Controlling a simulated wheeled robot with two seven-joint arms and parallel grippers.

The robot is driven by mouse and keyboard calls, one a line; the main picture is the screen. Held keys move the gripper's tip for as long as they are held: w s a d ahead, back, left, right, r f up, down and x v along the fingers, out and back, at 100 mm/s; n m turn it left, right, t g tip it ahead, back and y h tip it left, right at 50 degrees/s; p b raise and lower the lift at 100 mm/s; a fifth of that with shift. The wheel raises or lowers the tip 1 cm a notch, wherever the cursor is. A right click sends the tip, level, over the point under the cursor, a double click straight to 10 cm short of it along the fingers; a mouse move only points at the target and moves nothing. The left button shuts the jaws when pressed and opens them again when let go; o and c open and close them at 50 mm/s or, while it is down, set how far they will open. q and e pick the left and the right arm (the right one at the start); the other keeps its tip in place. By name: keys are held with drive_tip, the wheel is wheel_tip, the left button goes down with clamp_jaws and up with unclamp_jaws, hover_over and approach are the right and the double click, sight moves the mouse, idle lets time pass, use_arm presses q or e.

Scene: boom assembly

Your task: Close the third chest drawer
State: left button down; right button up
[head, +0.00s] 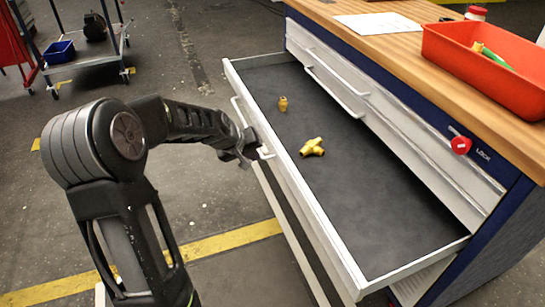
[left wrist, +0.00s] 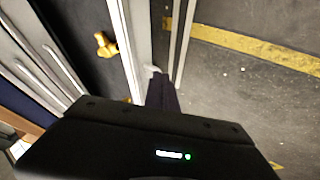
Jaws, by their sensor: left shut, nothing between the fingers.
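The open chest drawer (head: 350,180) is pulled out far from the blue chest and has a dark lining. A yellow T-shaped fitting (head: 312,147) and a small brass fitting (head: 283,103) lie in it; the T-shaped fitting also shows in the left wrist view (left wrist: 105,45). My left gripper (head: 255,153) is shut and empty at the drawer's front, by its handle (head: 241,112). It looks close to or against the front; exact contact is hard to tell. In the left wrist view the fingers (left wrist: 160,85) are at the drawer's front edge. My right gripper is not in view.
Closed drawers with handles (head: 338,92) sit above the open one. The wooden top (head: 400,55) carries an orange bin (head: 487,65) and paper. A red lock knob (head: 461,145) sticks out at the chest's right. Floor in front is clear, with a trolley (head: 85,62) far left.

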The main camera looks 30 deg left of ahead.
sight(278, 160)
use_arm(q)
drive_tip(key=w+f, duration=0.1)
drive_tip(key=w, duration=0.1)
drive_tip(key=w+d+f, duration=0.1)
drive_tip(key=w+f, duration=0.3)
drive_tip(key=shift+w+d+p, duration=0.2)
drive_tip(key=shift+d+p, duration=0.05)
drive_tip(key=shift+p, duration=0.15)
drive_tip(key=shift+w+d+f, duration=0.15)
drive_tip(key=shift+w+d, duration=0.1)
drive_tip(key=shift+w, duration=0.15)
drive_tip(key=shift+w, duration=0.1)
